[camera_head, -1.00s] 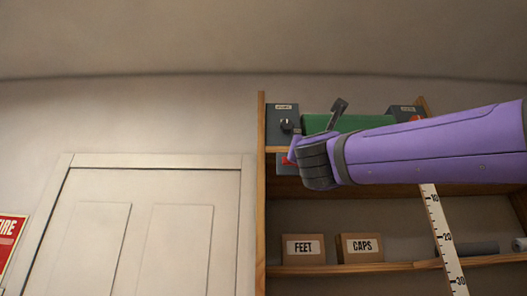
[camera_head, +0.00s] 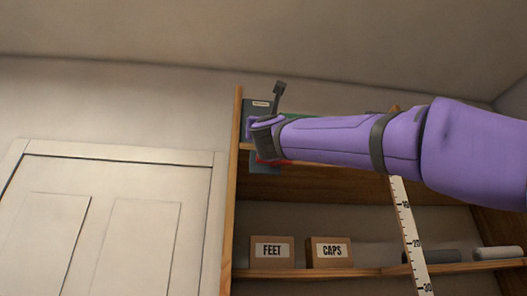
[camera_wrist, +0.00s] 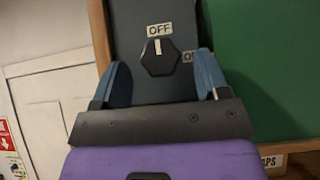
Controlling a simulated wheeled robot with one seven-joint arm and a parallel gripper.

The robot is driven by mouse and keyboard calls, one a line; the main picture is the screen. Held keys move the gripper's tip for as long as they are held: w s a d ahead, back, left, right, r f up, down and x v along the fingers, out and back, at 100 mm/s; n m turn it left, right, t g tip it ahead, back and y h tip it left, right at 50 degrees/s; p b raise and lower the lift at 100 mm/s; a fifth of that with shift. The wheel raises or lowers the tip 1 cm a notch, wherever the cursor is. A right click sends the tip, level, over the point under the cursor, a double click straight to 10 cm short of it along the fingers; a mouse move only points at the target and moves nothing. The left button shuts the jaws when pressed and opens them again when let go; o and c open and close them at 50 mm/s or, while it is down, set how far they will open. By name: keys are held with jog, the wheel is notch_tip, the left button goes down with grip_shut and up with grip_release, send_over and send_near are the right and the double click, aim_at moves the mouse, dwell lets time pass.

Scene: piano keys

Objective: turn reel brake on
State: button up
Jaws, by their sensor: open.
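In the wrist view, a black hexagonal knob (camera_wrist: 161,58) sits on a dark grey panel (camera_wrist: 135,18). Its white mark points up at a label reading OFF (camera_wrist: 159,30). A second label (camera_wrist: 188,56), starting with O, is partly hidden by the right finger. My gripper (camera_wrist: 163,66) is open, with one blue finger on each side of the knob and a gap to it on both sides. How near the fingertips are to the panel I cannot tell. In the head view the panel (camera_head: 261,103) shows at the shelf's upper left; my arm hides the knob.
Below are boxes marked FEET (camera_head: 272,252) and CAPS (camera_head: 329,252) on a shelf. A measuring stick (camera_head: 408,235) stands in front. A white door (camera_head: 110,225) is at left.

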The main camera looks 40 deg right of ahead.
jog(key=shift+w+d+r, duration=0.25)
jog(key=shift+w+r, duration=0.1)
jog(key=shift+r, duration=0.1)
jog(key=c, duration=0.9)
jog(key=shift+m+g+h, duration=0.6)
jog(key=shift+m+h, duration=0.2)
jog(key=shift+m, duration=0.1)
jog(key=shift+w+a+r+m+g+h, duration=0.15)
jog(key=shift+m+g+h, duration=0.1)
jog(key=shift+m+g, duration=3.3)
jog(key=shift+w+a+r+m+g+h, duration=0.15)
jog(key=shift+m+g, duration=2.15)
jog(key=shift+m, duration=2.35)
jog(key=shift+w+a+r+m+g+h, duration=0.1)
jog(key=shift+a+r+m+g+h, duration=0.15)
jog(key=shift+m+g, duration=3.3)
jog(key=shift+s+m+t+y, duration=0.1)
jog(key=shift+m+t+y, duration=0.15)
jog(key=shift+m+t, duration=0.5)
